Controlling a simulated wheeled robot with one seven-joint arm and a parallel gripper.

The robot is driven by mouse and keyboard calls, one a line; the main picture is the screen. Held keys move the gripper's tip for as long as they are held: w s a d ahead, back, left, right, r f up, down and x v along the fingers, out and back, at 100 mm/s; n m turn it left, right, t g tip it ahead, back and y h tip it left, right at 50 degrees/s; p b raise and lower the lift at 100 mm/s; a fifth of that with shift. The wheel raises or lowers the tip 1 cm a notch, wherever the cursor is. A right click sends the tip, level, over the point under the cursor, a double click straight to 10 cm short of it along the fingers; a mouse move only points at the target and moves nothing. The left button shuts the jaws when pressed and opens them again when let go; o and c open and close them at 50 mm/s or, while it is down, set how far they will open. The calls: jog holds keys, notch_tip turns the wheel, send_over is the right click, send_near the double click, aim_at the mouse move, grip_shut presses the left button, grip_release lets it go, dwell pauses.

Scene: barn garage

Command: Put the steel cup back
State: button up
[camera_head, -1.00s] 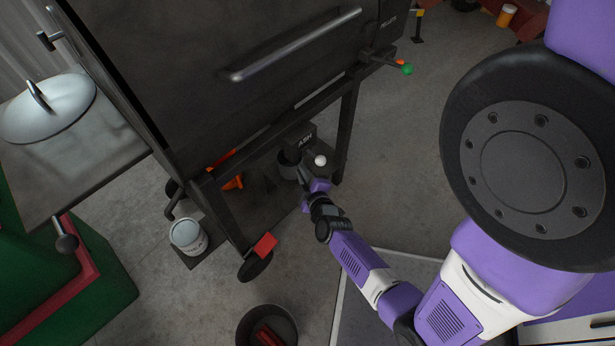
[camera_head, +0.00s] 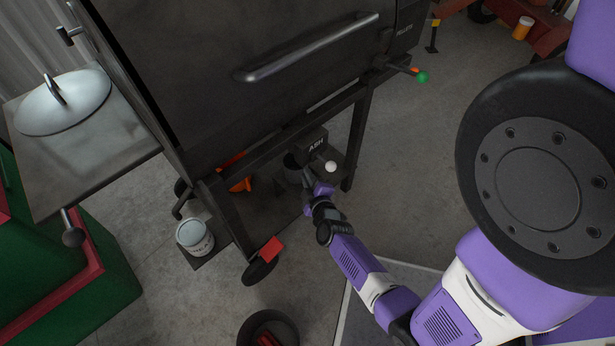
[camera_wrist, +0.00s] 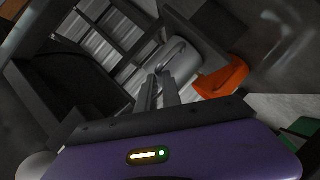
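The steel cup (camera_wrist: 190,65) is a shiny grey cylinder ahead of my fingers in the wrist view. A curved handle shows on its near side. My gripper (camera_wrist: 160,78) has its two fingers close together, with the tips at the handle, and appears shut on it. In the head view the cup (camera_head: 292,176) is small and dim under the grill's block marked ASH (camera_head: 314,146). My gripper (camera_head: 307,177) reaches it from the lower right and hides part of it. I cannot tell whether the cup touches the block or a support.
The dark grill (camera_head: 270,110) stands over the cup, with a leg (camera_head: 358,135) to the right. An orange part (camera_wrist: 220,80) lies close beside the cup. A white bucket (camera_head: 195,237) and a dark round bin (camera_head: 268,326) stand lower down. Open floor (camera_head: 420,180) lies right.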

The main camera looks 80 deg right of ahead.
jog(key=o, duration=0.4)
jog(key=shift+o, duration=0.2)
jog(key=p+v, duration=0.2)
jog(key=v, duration=0.6)
